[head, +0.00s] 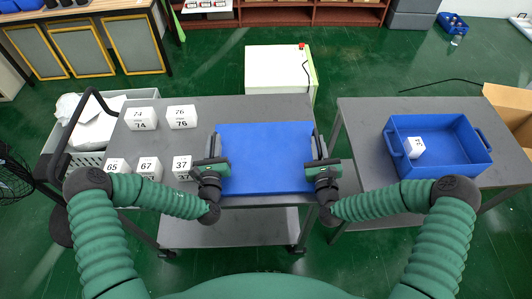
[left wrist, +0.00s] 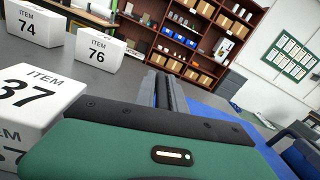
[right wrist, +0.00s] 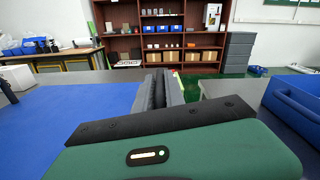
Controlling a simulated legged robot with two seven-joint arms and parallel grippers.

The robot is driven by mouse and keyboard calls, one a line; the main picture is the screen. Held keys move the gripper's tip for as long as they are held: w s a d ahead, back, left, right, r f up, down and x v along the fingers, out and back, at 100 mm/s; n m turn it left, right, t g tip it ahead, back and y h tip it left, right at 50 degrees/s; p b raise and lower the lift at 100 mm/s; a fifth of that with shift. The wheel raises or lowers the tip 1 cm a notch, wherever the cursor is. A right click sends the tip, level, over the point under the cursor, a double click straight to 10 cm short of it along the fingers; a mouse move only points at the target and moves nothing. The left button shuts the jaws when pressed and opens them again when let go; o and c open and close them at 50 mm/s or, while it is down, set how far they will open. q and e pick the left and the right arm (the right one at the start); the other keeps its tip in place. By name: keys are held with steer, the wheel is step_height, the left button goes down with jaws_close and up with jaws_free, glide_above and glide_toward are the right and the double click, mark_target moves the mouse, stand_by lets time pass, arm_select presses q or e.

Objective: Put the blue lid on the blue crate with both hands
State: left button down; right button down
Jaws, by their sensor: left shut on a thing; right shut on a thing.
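The blue lid (head: 268,155) is a flat blue panel over the grey table on the left in the head view. My left gripper (head: 213,147) is shut on its left edge and my right gripper (head: 319,147) on its right edge. I cannot tell whether the lid touches the table. The lid also shows in the left wrist view (left wrist: 232,125) and the right wrist view (right wrist: 45,125). The open blue crate (head: 455,142) stands on the right table with a white item box (head: 414,147) inside at its left. The crate shows at the right edge of the right wrist view (right wrist: 298,112).
Several white numbered boxes stand left of the lid; box 37 (head: 182,167) is close to my left gripper. A gap separates the left cart (head: 300,104) and the right table (head: 365,110). An open cardboard box (head: 512,105) is beyond the crate.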

arm_select(q)
steer(key=shift+w+r, duration=0.1)
steer(key=shift+r, duration=0.05)
stand_by(0.7)
